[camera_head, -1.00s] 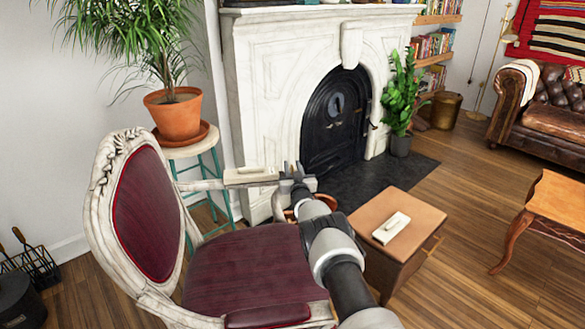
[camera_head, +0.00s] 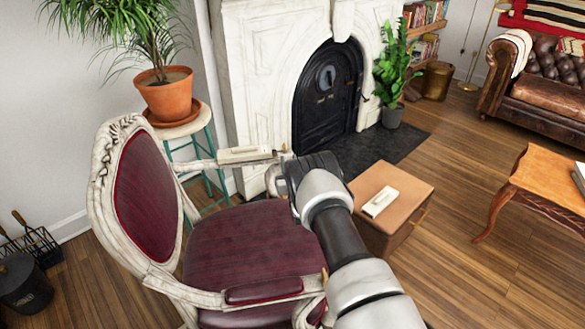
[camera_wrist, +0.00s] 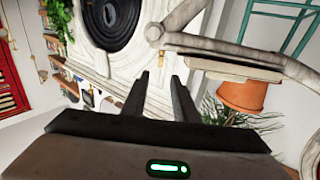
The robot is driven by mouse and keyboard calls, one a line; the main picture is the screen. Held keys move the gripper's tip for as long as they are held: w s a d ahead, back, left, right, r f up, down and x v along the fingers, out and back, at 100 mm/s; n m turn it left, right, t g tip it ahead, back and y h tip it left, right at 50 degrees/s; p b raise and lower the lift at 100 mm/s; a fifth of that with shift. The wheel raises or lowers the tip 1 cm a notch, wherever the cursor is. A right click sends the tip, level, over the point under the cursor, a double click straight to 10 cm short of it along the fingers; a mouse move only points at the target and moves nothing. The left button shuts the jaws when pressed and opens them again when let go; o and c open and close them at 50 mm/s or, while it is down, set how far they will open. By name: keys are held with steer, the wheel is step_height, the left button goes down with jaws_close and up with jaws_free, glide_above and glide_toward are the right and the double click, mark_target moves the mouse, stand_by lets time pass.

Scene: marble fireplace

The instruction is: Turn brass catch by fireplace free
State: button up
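A cream plate (camera_head: 240,155) lies on the white arm of the chair by the fireplace, with a tiny brass-coloured bit (camera_head: 275,152) at its right end. I cannot make out whether that bit is the catch or how it is turned. The plate shows edge-on in the wrist view (camera_wrist: 235,70), right of my fingers. My gripper (camera_wrist: 160,76) is open, its two dark fingers apart with nothing between them. In the head view my gripper (camera_head: 287,158) is just right of the plate, its fingers mostly hidden behind my wrist. Contact cannot be told.
A second cream plate (camera_head: 380,202) lies on a wooden box (camera_head: 405,187) to the right. The marble fireplace (camera_head: 262,70) with its black door (camera_head: 327,97) stands behind. The red-seated chair (camera_head: 240,245) is beneath and left of my arm. A potted plant (camera_head: 168,97) stands on a stool.

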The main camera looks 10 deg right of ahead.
steer(key=s+p, duration=0.1)
steer(key=s, duration=0.5)
steer(key=shift+s, duration=0.25)
step_height(320, 180, up, 23)
steer(key=s+d+m+g+h, duration=0.1)
steer(key=g, duration=0.3)
steer(key=s+r+g, duration=0.3)
steer(key=s+r, duration=0.4)
steer(key=s, duration=0.6)
steer(key=s+r+g, duration=0.2)
steer(key=s+r, duration=0.5)
steer(key=s, duration=0.5)
steer(key=s+a+f+g, duration=0.1)
steer(key=s+f+g, duration=0.15)
steer(key=s, duration=2.05)
step_height(320, 180, up, 21)
steer(key=p, duration=2)
steer(key=shift+w+n+g+y+p, duration=0.25)
steer(key=shift+n+g+y+p, duration=0.05)
steer(key=shift+n+g, duration=0.15)
